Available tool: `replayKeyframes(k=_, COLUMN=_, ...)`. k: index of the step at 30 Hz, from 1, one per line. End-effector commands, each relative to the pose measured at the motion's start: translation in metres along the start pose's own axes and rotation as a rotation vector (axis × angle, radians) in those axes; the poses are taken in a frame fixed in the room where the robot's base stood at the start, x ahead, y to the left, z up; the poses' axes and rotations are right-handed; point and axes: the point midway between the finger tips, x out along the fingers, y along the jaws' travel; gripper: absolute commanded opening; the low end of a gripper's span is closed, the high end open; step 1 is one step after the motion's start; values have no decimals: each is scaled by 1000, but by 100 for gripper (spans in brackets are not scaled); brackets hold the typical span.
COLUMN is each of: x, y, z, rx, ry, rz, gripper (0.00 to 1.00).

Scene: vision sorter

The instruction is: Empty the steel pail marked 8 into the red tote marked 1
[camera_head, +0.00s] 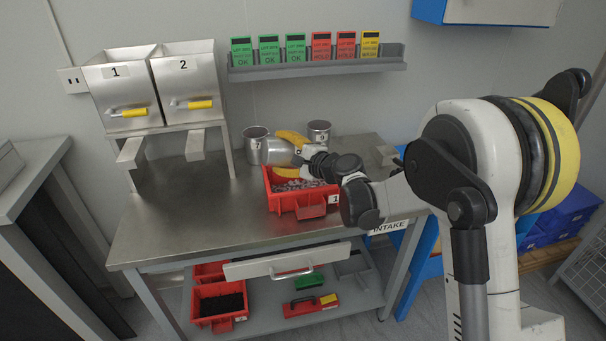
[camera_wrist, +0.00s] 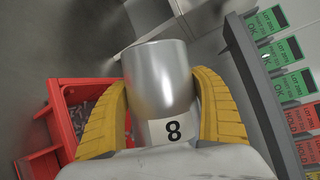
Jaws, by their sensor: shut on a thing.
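The steel pail marked 8 (camera_head: 281,152) is held in the air at the back edge of the red tote, tilted well over; its label shows in the wrist view (camera_wrist: 163,85). My gripper (camera_head: 287,155) is shut on the pail, with one yellow finger on each side of it. The pail's inside is hidden, so I cannot tell what it holds. The red tote marked 1 (camera_head: 284,206) stands on the steel table, with small greyish pieces in it. It also shows at the left of the wrist view (camera_wrist: 58,120).
Pail 7 (camera_head: 254,143) and another steel pail (camera_head: 319,131) stand behind the tote. Steel bins 1 (camera_head: 126,95) and 2 (camera_head: 188,88) stand on a rack at the left. A card rail (camera_head: 315,69) runs along the wall. The table's front left is clear.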

Motion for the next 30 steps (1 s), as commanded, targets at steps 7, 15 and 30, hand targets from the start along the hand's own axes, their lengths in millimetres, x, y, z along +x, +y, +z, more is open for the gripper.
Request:
replayKeyframes(k=7, x=-1, y=-2, z=-1, rx=25, ry=-9, rz=-9, gripper=30)
replayKeyframes(k=15, x=-2, y=-4, z=-3, rx=51, ry=-18, rz=-18, gripper=30)
replayKeyframes(k=30, x=6, y=7, z=10, rx=-134, ry=43, rz=47, gripper=30)
